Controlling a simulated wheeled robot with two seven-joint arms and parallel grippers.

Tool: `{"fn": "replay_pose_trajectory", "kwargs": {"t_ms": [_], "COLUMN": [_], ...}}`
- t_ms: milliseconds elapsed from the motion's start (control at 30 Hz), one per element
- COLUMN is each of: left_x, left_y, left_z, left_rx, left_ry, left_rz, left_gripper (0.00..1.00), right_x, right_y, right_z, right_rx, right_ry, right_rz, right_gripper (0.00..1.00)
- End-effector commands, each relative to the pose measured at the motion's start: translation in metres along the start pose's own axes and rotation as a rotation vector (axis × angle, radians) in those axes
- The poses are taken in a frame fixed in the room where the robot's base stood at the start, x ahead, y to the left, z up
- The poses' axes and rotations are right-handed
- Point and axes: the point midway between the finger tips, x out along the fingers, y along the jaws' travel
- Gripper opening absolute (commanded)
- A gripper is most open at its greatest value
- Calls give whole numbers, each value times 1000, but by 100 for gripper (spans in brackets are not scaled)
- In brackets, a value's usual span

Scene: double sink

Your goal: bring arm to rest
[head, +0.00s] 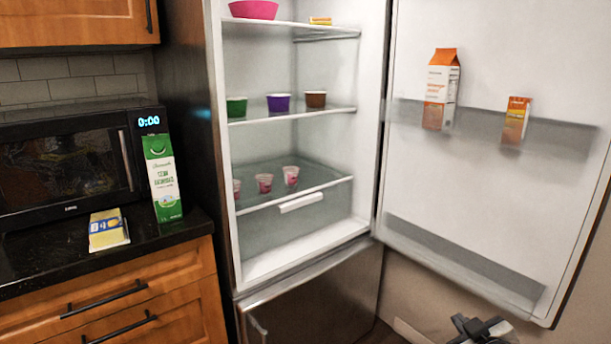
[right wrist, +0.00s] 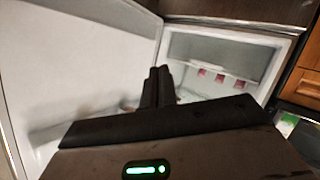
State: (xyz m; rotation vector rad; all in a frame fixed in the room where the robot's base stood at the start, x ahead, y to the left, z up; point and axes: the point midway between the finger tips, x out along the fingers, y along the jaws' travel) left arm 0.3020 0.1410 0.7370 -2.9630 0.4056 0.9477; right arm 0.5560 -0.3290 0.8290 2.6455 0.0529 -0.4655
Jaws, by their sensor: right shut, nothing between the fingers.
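My right gripper (head: 483,328) shows at the bottom edge of the head view, low in front of the open fridge door. In the right wrist view its two dark fingers (right wrist: 158,88) are together with nothing between them. The open fridge (head: 300,215) stands beyond it, and the gripper touches nothing that I can see. My left gripper is not in view.
The fridge door (head: 490,190) stands wide open at the right, holding an orange carton (head: 441,90) and a small orange box (head: 515,120). Cups and a pink bowl (head: 254,10) sit on the shelves.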

Motion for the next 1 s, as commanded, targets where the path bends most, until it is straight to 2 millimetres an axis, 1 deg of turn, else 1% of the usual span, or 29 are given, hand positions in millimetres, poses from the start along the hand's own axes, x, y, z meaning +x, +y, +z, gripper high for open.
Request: {"fn": "replay_pose_trajectory", "kwargs": {"t_ms": [33, 67, 100, 167, 200, 267, 300, 400, 500, 600, 700, 1000], "left_x": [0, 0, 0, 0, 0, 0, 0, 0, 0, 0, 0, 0], "left_y": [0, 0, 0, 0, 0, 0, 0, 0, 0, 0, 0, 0], "left_z": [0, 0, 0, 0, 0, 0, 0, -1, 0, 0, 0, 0], "left_rx": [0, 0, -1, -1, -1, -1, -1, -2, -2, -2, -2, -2], "left_ry": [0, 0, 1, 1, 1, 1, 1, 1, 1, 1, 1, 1], "left_rz": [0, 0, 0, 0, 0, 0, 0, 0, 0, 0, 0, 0], "left_gripper": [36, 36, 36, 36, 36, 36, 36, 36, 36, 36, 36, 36], "right_x": [-17, -28, -43, -68, -87, -115, -134, -175, -202, -214, -217, -216], "right_y": [-39, -58, -82, -118, -140, -168, -185, -214, -230, -236, -237, -237], "right_z": [18, 26, 36, 49, 57, 65, 69, 74, 75, 75, 75, 75], "right_rx": [31, 48, 74, 118, 150, 201, 235, 313, 368, 393, 399, 397], "right_ry": [-21, -31, -45, -68, -84, -109, -126, -164, -190, -202, -206, -205], "right_rz": [-58, -87, -125, -179, -212, -255, -279, -322, -343, -350, -352, -352], "right_gripper": [0, 0, 0, 0, 0, 0, 0, 0, 0, 0, 0, 0]}}
